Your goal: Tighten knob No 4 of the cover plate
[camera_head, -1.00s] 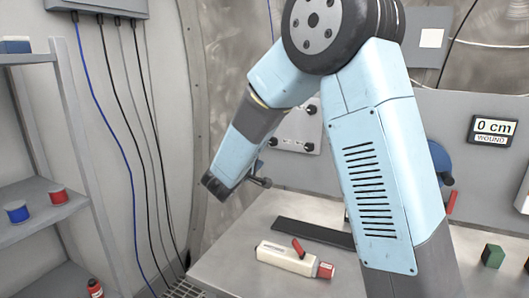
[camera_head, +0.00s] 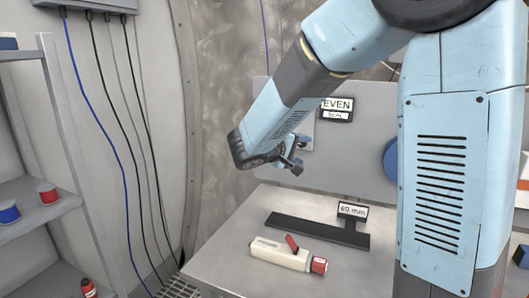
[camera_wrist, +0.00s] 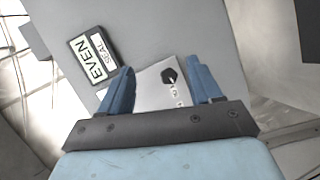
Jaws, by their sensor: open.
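The light grey cover plate (camera_wrist: 147,92) shows between my fingers in the wrist view, with one black knob (camera_wrist: 169,76) and small marks beside it. I cannot read a number there. In the head view only part of the plate (camera_head: 304,130) shows on the grey wall panel; its knobs are mostly hidden by my arm. My gripper (camera_wrist: 160,67) is open, its two blue fingers apart on either side of the knob in the picture. Whether they are around it or short of it, I cannot tell. In the head view my gripper (camera_head: 295,158) is in front of the panel.
A display reading EVEN SEAL (camera_head: 336,109) is beside the plate. On the bench below lie a white tool with a red end (camera_head: 282,254) and a dark bar (camera_head: 310,230) near a 60 mm sign (camera_head: 352,210). A shelf (camera_head: 40,215) stands at left.

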